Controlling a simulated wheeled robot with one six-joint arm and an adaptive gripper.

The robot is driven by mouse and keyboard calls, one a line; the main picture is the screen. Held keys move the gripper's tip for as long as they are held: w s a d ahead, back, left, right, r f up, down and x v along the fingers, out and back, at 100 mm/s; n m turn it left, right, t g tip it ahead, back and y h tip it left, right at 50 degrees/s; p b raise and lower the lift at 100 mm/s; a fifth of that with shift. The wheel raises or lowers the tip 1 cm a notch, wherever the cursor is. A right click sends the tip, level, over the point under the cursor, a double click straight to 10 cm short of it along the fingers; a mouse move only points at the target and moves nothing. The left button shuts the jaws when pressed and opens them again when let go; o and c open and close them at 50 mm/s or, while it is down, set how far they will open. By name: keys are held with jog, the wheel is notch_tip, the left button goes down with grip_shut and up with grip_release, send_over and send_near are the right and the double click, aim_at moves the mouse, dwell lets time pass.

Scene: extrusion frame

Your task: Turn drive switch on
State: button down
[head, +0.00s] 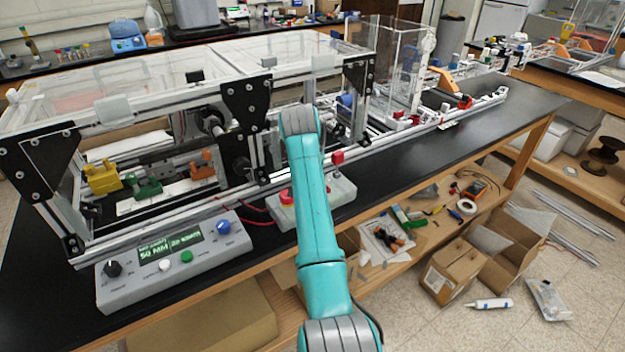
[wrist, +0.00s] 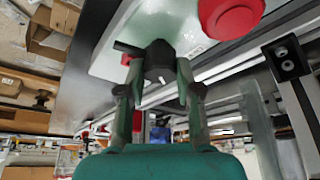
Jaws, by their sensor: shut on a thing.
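A black rotary switch knob (wrist: 158,55) sits on the face of a light grey control box (wrist: 112,35) in the wrist view. My gripper (wrist: 159,72) is shut on this knob, with one finger on each side of it. A large red push button (wrist: 228,12) is on the same box, beside the knob. In the head view the control box (head: 343,191) and red button (head: 286,196) show partly behind my teal arm. My gripper and the knob are hidden there. I cannot read any marking around the knob.
A larger console (head: 170,262) with a lit display, a black knob and coloured buttons stands to the left. The aluminium extrusion frame (head: 300,173) runs right behind the control box. The black bench top (head: 480,120) is mostly clear to the right.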

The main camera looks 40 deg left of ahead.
jog(key=shift+m+h, duration=0.4)
jog(key=shift+m, duration=0.7)
jog(key=c, duration=0.8)
grip_release()
jog(key=v, duration=1.2)
jog(key=shift+a, duration=0.1)
jog(key=shift+s, duration=0.1)
